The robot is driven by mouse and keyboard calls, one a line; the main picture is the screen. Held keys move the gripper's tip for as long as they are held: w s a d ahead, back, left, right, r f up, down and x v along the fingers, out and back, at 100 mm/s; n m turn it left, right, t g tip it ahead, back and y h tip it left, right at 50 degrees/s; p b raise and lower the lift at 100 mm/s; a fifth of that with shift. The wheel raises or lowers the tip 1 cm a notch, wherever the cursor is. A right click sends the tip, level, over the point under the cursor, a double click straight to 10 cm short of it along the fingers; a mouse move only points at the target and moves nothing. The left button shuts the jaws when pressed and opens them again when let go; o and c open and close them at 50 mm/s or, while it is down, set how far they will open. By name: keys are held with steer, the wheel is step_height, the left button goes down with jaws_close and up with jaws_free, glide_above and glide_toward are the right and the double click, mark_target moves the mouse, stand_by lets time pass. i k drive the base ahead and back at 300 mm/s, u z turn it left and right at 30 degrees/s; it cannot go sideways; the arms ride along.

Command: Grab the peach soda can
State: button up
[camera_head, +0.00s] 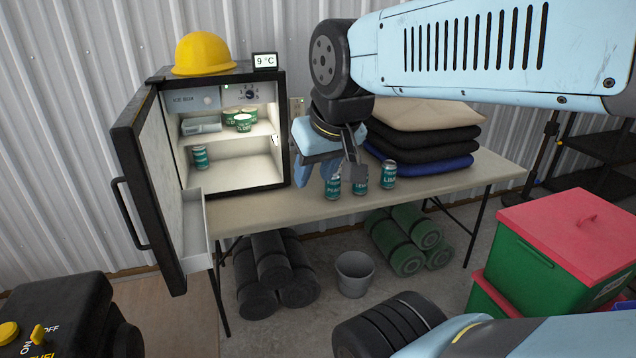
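Three small teal soda cans stand upright in a row on the table. The left one, whose partly covered label seems to read peach, is the peach soda can (333,188). The middle can (360,187) seems to be lemon, and the right can (388,176) reads lime. My gripper (330,176) points down just above and in front of the left and middle cans. Its fingers look spread apart, with nothing held between them. The fingers hide the upper parts of these two cans. I cannot tell how far the gripper is from the peach can in depth.
The table (270,212) holds an open small fridge (285,130) with another teal can (200,158) inside. Its door (150,190) swings out at the left. Folded blankets (425,140) are stacked behind the cans.

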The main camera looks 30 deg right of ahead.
mark_target(332, 188)
steer(key=z, duration=0.65)
steer(key=i, duration=0.1)
steer(key=u, duration=2.65)
steer(key=k, duration=0.9)
steer(key=z, duration=1.3)
steer(key=i, duration=0.5)
